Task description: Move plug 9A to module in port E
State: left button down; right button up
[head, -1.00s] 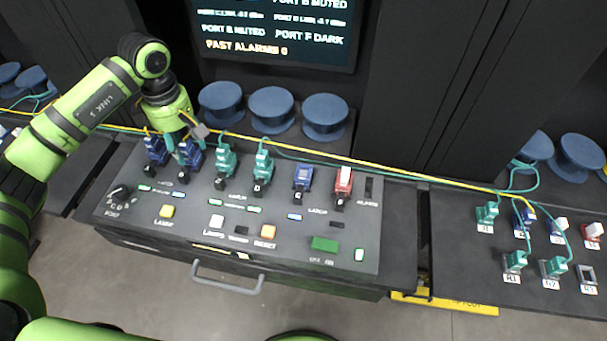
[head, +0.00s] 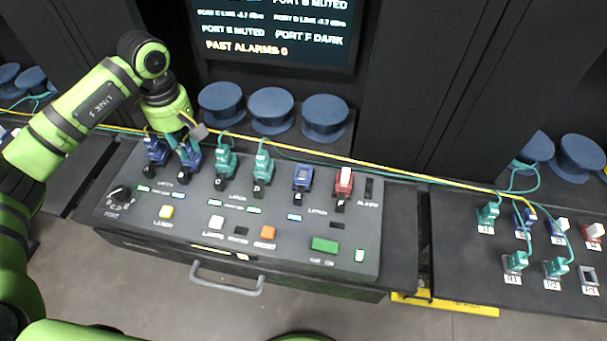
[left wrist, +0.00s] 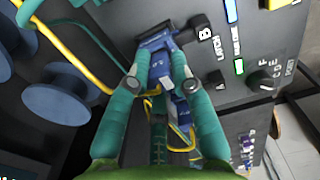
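My left gripper (head: 182,150) is over the blue plug (left wrist: 160,68) at port B on the console. In the left wrist view its teal fingers lie against both sides of this plug, which appears pinched; its marking is too small to read surely. A yellow fibre runs from it. In the head view the plug and its blue module (head: 187,168) are partly behind the fingers. Another blue plug (head: 155,150) stands at port A, close by on the left. The blue module in port E (head: 302,178) has no plug in it. My right gripper is not in view.
Teal plugs at ports C (head: 226,160) and D (head: 263,165) stand between B and E. A red module (head: 344,182) is right of E. Yellow and teal fibres cross behind the ports. Blue spools (head: 272,110) stand behind the console (head: 300,250).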

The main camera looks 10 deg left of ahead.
aim_at(184, 142)
pick_arm(q)
jog(key=shift+r, duration=0.15)
jog(key=shift+r+p, duration=1.7)
jog(key=shift+r, duration=1.15)
